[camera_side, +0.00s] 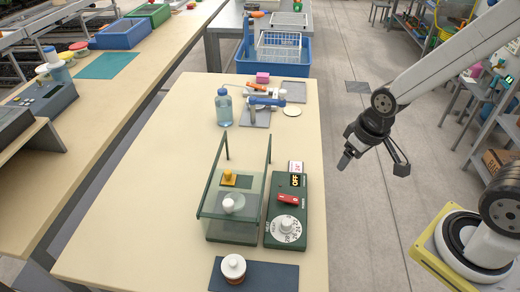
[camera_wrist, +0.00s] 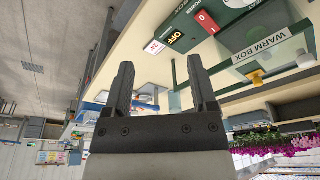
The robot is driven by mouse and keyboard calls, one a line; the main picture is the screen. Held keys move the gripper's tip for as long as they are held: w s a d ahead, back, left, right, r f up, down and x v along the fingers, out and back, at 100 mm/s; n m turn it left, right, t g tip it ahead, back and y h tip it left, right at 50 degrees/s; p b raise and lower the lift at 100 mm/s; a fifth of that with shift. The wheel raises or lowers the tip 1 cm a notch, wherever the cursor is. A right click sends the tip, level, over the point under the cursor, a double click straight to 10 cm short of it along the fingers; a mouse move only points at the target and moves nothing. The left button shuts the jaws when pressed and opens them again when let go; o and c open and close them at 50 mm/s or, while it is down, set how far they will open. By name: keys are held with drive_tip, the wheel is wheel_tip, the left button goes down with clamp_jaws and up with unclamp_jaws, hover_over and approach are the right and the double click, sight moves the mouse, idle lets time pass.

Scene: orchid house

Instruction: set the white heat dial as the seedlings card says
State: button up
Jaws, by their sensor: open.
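The white heat dial (camera_side: 285,229) sits on the near end of a green control panel (camera_side: 272,214), with numbers around its knob. Its pointer setting is too small to read. A small white card (camera_side: 295,167) with red digits, seemingly 24, stands at the panel's far end; it also shows in the wrist view (camera_wrist: 154,47). Whether it is the seedlings card I cannot tell. A black display reads OFF (camera_side: 295,181), above a red switch (camera_side: 288,199). My gripper (camera_side: 348,158) is open and empty, right of the table and apart from the panel; its fingers show in the wrist view (camera_wrist: 160,85).
The glass warm box (camera_side: 250,205) with a green frame stands left of the panel. It has an orange knob (camera_side: 229,177) and a white knob (camera_side: 229,205). A white jar (camera_side: 233,268) stands in front on a dark mat. A blue bottle (camera_side: 223,107) stands farther back.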

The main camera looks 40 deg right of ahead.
idle(0.4)
drive_tip(key=m+g, duration=0.3)
drive_tip(key=m, duration=0.2)
hover_over(286, 222)
wheel_tip(286, 222, down, 7)
drive_tip(key=shift+s+f, duration=0.1)
drive_tip(key=shift+f, duration=0.1)
drive_tip(key=shift+f, duration=3.7)
